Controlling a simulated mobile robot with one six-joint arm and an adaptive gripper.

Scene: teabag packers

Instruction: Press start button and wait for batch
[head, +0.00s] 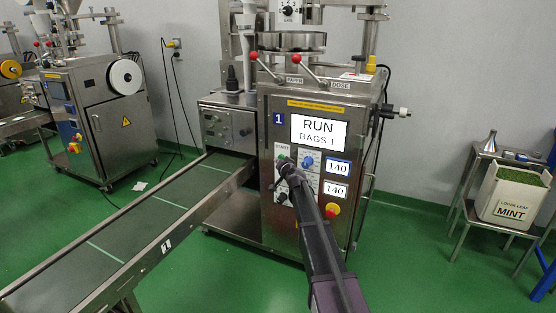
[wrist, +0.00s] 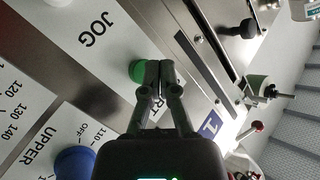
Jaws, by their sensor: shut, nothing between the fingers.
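The packing machine (head: 350,112) marked 1 stands in the middle of the head view. Its screen (head: 318,132) reads RUN, BAGS 1. My gripper (head: 283,164) is at the START label on the front panel, its fingers shut and empty. In the wrist view the shut fingertips (wrist: 158,68) partly overlap the green start button (wrist: 137,71). I cannot tell whether they touch it. A blue knob (head: 307,161) sits right of my gripper; it also shows in the wrist view (wrist: 74,163). Two small displays (head: 338,168) read 140.
A red and yellow stop button (head: 332,210) is low on the panel. The conveyor (head: 130,222) runs to the lower left with no bags visible. Another machine (head: 92,120) stands at left. A bin labelled MINT (head: 511,211) stands on a steel stand at right.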

